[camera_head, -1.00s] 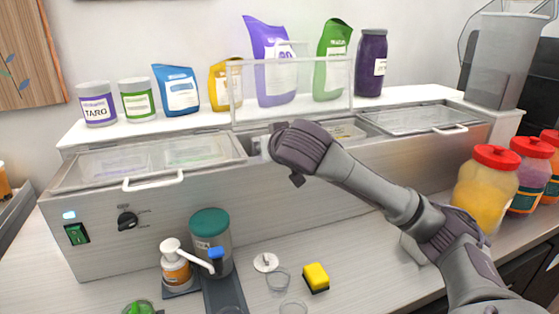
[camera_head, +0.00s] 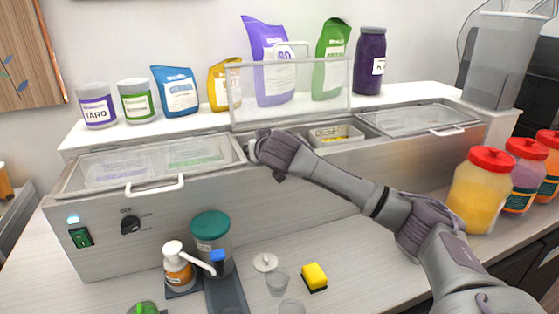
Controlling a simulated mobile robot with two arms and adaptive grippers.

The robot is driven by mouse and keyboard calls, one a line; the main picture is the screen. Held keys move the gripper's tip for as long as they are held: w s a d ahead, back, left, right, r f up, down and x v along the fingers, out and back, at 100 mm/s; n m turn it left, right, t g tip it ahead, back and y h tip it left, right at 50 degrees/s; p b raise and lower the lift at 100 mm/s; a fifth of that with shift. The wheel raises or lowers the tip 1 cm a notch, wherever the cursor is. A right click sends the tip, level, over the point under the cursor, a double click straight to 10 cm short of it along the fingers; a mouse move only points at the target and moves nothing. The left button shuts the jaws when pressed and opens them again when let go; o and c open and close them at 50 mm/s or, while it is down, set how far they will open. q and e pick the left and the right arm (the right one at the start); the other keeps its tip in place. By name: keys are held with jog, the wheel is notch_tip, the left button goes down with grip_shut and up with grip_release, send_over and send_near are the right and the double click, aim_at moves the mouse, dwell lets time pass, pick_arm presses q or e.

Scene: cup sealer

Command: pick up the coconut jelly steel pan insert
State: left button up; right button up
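The middle section of the steel counter unit is open, with its clear lid (camera_head: 290,112) raised. A pan insert (camera_head: 336,135) with a label and some yellow inside sits in the right part of this opening. My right arm crosses the front of the unit, and my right gripper (camera_head: 252,150) is at the left end of the opening, by its edge. The wrist hides most of the fingers and what lies below them, so I cannot tell whether they touch or hold a pan. Which pan is coconut jelly is not readable. My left gripper is not in view.
Closed lids with handles cover the left section (camera_head: 150,168) and right section (camera_head: 415,121). Pouches and jars line the back shelf. Red-lidded jars (camera_head: 483,190) stand at right, near my arm. A pump bottle (camera_head: 177,268), a green-lidded canister (camera_head: 211,240) and a yellow sponge (camera_head: 314,276) are in front.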

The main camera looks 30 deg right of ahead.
grip_shut()
dwell(0.4)
